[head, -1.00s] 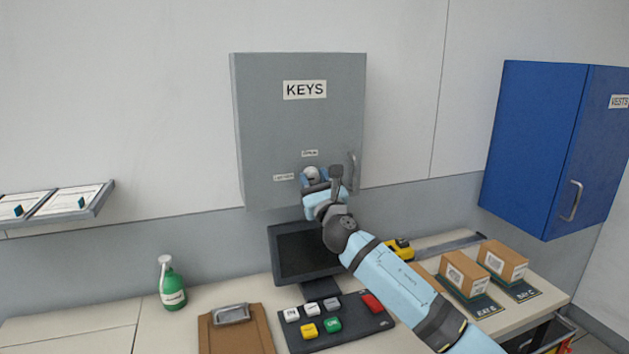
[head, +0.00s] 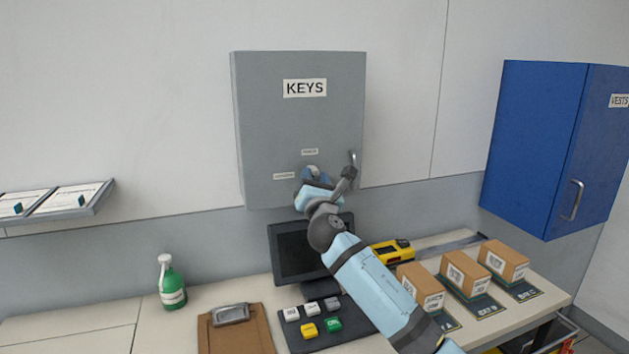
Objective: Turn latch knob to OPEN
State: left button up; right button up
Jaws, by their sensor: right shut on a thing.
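The grey KEYS cabinet (head: 275,135) hangs on the wall in the head view, its door shut. The latch knob is on the lower part of its door, mostly hidden by my right gripper (head: 312,174). My right gripper is shut on the knob, and its wrist now looks rolled. One small label (head: 310,152) sits above the knob and another (head: 284,176) to its left; both are too small to read surely. The cabinet's handle (head: 352,162) is just right of the gripper. My left gripper is not in view.
Below are a dark monitor (head: 290,255), a button panel (head: 350,335), a clipboard (head: 235,335) and a green spray bottle (head: 171,285). A yellow device (head: 388,252) and cardboard boxes (head: 465,270) are at right. A blue VESTS cabinet (head: 540,150) hangs at right.

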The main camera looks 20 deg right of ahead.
jog(key=m, duration=0.1)
jog(key=m+h, duration=0.1)
jog(key=m+g, duration=0.1)
jog(key=m, duration=0.1)
jog(key=shift+r+h, duration=0.25)
jog(key=shift+h, duration=0.15)
jog(key=m+g+p, duration=0.1)
jog(key=m, duration=0.2)
jog(key=shift+r+h, duration=0.15)
jog(key=shift+h, duration=0.25)
jog(key=m+g+p, duration=0.1)
jog(key=m, duration=0.1)
jog(key=m+g+p, duration=0.1)
jog(key=m, duration=0.2)
jog(key=shift+r+m+h, duration=0.2)
jog(key=shift+m+h, duration=0.1)
jog(key=shift+h, duration=0.1)
jog(key=shift+m+p, duration=0.3)
jog(key=shift+m, duration=0.5)
jog(key=shift+g, duration=0.3)
jog(key=o, duration=0.9)
jog(key=shift+w+f, duration=0.25)
jog(key=shift+f, duration=0.15)
jog(key=b+v, duration=0.2)
jog(key=v, duration=1.1)
jog(key=shift+s, duration=0.4)
